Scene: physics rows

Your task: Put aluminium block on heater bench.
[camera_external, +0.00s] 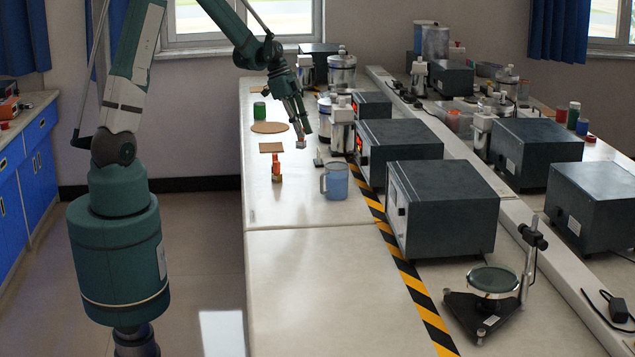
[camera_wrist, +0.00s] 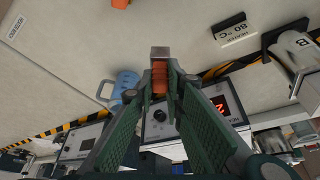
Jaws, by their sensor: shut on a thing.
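My gripper (camera_external: 298,128) is above the pale bench, pointing down. In the wrist view its fingertips (camera_wrist: 160,78) are closed around an orange ridged grip (camera_wrist: 159,76). A grey metal block (camera_wrist: 160,53), which looks like the aluminium block, sits at the far end of that grip. In the external view the held piece (camera_external: 301,143) is small and appears clear of the bench top. I cannot tell which part is the heater bench itself.
A blue mug (camera_external: 335,181) stands nearby. Dark boxes, one with a red display (camera_external: 360,143), line a yellow-black stripe (camera_external: 378,208). A metal vessel (camera_external: 342,128), a cork disc (camera_external: 269,127), a green can (camera_external: 259,111) and an orange-post stand (camera_external: 275,168) are close.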

